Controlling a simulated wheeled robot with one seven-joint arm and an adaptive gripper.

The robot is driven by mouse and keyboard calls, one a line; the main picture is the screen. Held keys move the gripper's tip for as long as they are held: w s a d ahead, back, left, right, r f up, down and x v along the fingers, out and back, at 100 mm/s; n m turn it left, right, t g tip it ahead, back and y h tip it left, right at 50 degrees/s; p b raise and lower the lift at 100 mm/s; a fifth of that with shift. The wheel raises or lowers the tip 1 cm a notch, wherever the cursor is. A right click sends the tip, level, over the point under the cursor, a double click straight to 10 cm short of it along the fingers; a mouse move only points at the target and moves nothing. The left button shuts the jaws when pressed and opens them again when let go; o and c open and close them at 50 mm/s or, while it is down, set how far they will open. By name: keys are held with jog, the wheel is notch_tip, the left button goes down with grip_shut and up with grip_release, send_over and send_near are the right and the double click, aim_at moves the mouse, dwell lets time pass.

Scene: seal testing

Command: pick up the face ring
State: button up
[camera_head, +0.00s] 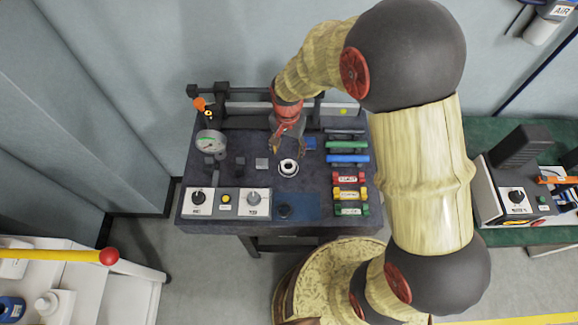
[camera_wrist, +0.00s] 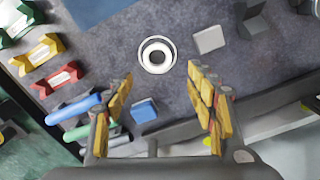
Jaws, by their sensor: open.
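The face ring (camera_head: 288,168) is a small white ring with a dark band inside, lying on the dark tabletop. In the wrist view the ring (camera_wrist: 157,55) lies flat, beyond the fingertips and roughly between them sideways. My gripper (camera_head: 287,148) is above the table, just behind the ring in the head view. In the wrist view my gripper (camera_wrist: 160,75) is open, its yellow-padded fingers wide apart with nothing between them. The ring and the fingers look apart; the exact height above the table is hard to tell.
A light square block (camera_head: 262,164) lies left of the ring, and a blue block (camera_head: 309,143) sits close behind right. A gauge (camera_head: 211,142) stands left. Blue and green handled bars (camera_head: 348,158) and coloured blocks (camera_head: 349,194) line the right. A control panel (camera_head: 226,202) is in front.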

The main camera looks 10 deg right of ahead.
aim_at(288, 168)
jog(key=f, duration=0.2)
jog(key=f+b, duration=0.1)
jog(key=f, duration=0.4)
jog(key=shift+s+f, duration=0.35)
jog(key=shift+s, duration=0.05)
jog(key=c, duration=0.3)
jog(key=c, duration=1.1)
jog(key=shift+r, duration=0.15)
